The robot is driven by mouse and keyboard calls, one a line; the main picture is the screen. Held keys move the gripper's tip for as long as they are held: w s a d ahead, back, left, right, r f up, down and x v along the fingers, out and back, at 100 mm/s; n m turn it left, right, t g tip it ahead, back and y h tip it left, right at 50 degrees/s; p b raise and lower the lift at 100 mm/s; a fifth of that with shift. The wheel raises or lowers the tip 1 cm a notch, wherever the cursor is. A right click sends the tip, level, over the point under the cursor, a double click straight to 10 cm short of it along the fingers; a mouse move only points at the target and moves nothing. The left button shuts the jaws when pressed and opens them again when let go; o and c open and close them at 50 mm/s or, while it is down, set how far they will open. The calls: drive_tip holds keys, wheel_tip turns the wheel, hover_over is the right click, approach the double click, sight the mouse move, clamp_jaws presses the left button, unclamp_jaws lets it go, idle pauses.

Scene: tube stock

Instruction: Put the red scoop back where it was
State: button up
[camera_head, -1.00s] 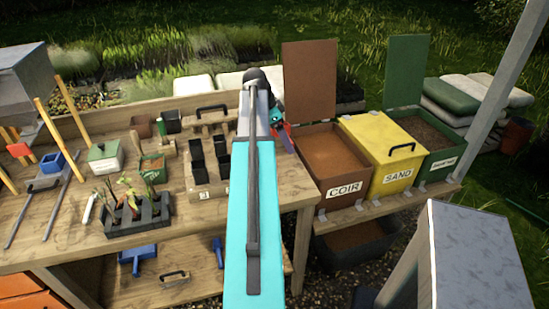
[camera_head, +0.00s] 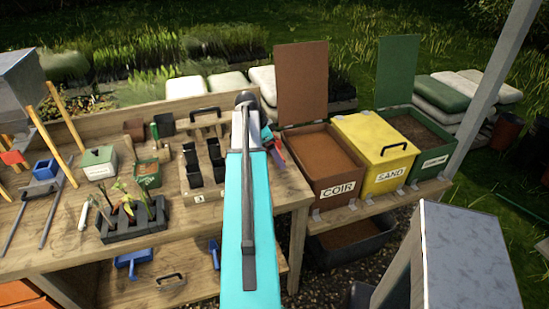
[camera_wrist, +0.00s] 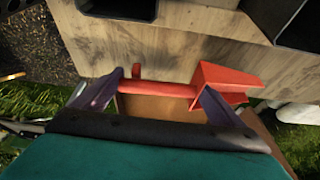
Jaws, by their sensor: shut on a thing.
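The red scoop (camera_wrist: 222,82) shows in the wrist view, its handle lying across between my gripper's two fingers (camera_wrist: 160,88). My gripper is shut on it. In the head view the scoop (camera_head: 277,152) is a small red shape at the end of my arm, beside the bench's right end. My gripper (camera_head: 268,135) is partly hidden there behind my teal arm. The scoop is held near the left side of the open brown COIR bin (camera_head: 338,192). I cannot tell its exact height.
The yellow SAND bin (camera_head: 375,150) is shut. The green bin (camera_head: 437,163) is open. The bench (camera_head: 50,240) carries black pots (camera_head: 192,165), a seedling tray (camera_head: 132,228) and a green-lidded box (camera_head: 99,162). A blue scoop (camera_head: 132,262) lies on the lower shelf.

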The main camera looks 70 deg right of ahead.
idle(0.3)
drive_tip(key=shift+f+p, duration=0.6)
drive_tip(key=shift+f, duration=1.4)
drive_tip(key=o, duration=1.1)
drive_tip(key=shift+r, duration=0.25)
drive_tip(key=shift+b+v, duration=1.55)
drive_tip(key=shift+v, duration=4.4)
